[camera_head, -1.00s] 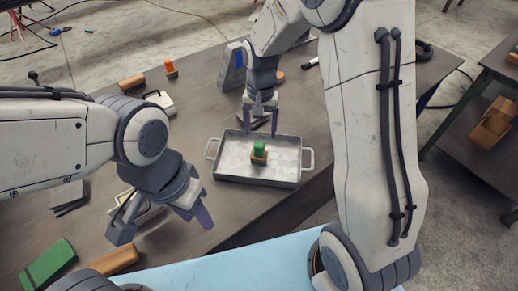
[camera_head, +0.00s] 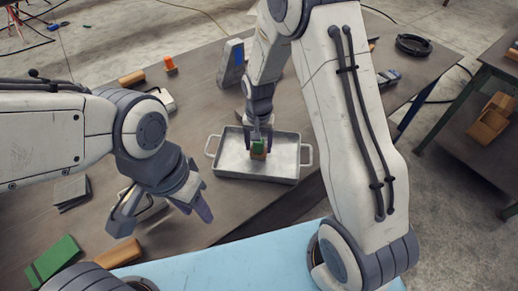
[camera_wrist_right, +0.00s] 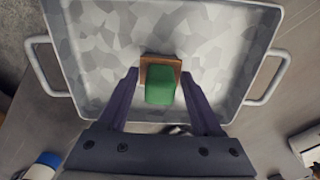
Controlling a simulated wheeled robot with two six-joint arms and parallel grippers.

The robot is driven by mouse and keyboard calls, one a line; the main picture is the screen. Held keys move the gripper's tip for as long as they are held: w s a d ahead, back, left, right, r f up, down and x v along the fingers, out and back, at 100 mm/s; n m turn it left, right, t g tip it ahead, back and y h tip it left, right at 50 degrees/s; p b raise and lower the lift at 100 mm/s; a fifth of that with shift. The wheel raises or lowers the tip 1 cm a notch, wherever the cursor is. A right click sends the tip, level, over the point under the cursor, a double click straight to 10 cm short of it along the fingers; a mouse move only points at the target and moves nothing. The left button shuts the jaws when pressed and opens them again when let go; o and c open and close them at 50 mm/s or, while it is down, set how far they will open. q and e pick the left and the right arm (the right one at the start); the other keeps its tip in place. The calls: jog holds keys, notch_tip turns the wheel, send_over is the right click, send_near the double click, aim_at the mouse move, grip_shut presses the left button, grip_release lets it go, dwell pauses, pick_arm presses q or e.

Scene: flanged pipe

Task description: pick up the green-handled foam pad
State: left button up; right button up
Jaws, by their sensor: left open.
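The foam pad (camera_wrist_right: 148,68) is orange-brown with a green handle (camera_wrist_right: 163,86) on top. It sits inside a grey metal tray (camera_head: 228,165), and the pad also shows in the head view (camera_head: 257,155). My right gripper (camera_wrist_right: 160,78) reaches down into the tray with one finger on each side of the pad. Small gaps show between the fingers and the pad, so it is open and not gripping. My left gripper (camera_head: 160,216) is open and empty over the table's near left part, apart from the tray.
The tray has a handle at each end. A green box (camera_head: 55,258) and a wooden piece (camera_head: 119,254) lie at the near left. An orange item (camera_head: 170,65) and an upright grey-blue object (camera_head: 232,64) stand farther back. A black ring (camera_head: 413,45) lies at the far right.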

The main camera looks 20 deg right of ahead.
jog(key=c, duration=0.5)
jog(key=shift+c, duration=0.2)
jog(key=shift+r, duration=0.2)
jog(key=shift+r, duration=0.25)
jog(key=r, duration=0.1)
jog(key=r+b, duration=0.1)
jog(key=r, duration=0.1)
jog(key=shift+s+d+r, duration=0.25)
jog(key=shift+s+r, duration=0.05)
jog(key=shift+r, duration=0.1)
jog(key=s+d+r+b, duration=0.1)
jog(key=s+d+r, duration=0.5)
jog(key=s, duration=0.3)
jog(key=shift+r+b, duration=0.2)
jog(key=shift+b, duration=0.2)
jog(key=shift+s, duration=0.1)
